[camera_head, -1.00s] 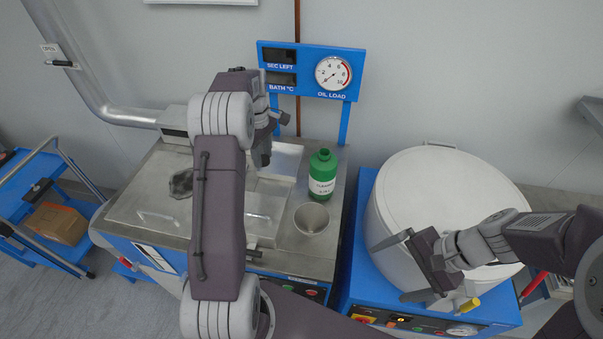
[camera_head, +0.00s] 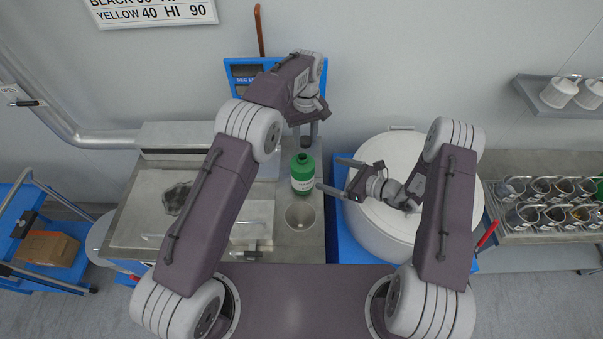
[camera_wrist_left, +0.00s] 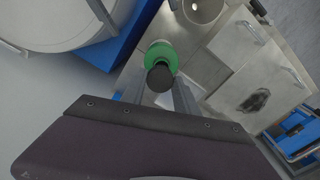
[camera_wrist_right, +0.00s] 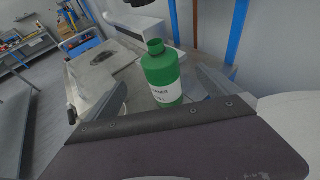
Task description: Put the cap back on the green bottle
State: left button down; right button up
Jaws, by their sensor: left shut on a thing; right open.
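The green bottle (camera_head: 302,177) stands upright on the steel counter with its neck uncovered; its white label and open neck show in the right wrist view (camera_wrist_right: 162,80). My left gripper (camera_head: 309,134) is shut on the dark cap (camera_head: 306,142), held above and slightly behind the bottle in the head view. In the left wrist view the cap (camera_wrist_left: 160,77) partly covers the bottle (camera_wrist_left: 160,52). At the top of the right wrist view the cap (camera_wrist_right: 141,3) is cut off. My right gripper (camera_head: 334,175) is open and empty, its fingers pointing at the bottle from the right.
A blue gauge panel (camera_head: 242,72) rises behind, partly hidden by my left arm. A large white drum (camera_head: 385,235) lies right, under my right arm. A rack of several cups (camera_head: 545,203) is far right.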

pick_arm(q)
jog(key=shift+w+a+f, duration=0.25)
jog(key=shift+w+a, duration=0.15)
jog(key=shift+a, duration=0.2)
jog(key=shift+d, duration=0.1)
pick_arm(e)
jog(key=x, duration=1.2)
jog(key=shift+a, duration=0.1)
pick_arm(q)
jog(key=shift+s+d+r, duration=0.1)
pick_arm(e)
jog(key=shift+w+a+f, duration=0.1)
jog(key=shift+w+a, duration=0.15)
jog(key=c, duration=2.1)
pick_arm(q)
send_over(303, 157)
jog(key=shift+f, duration=2.5)
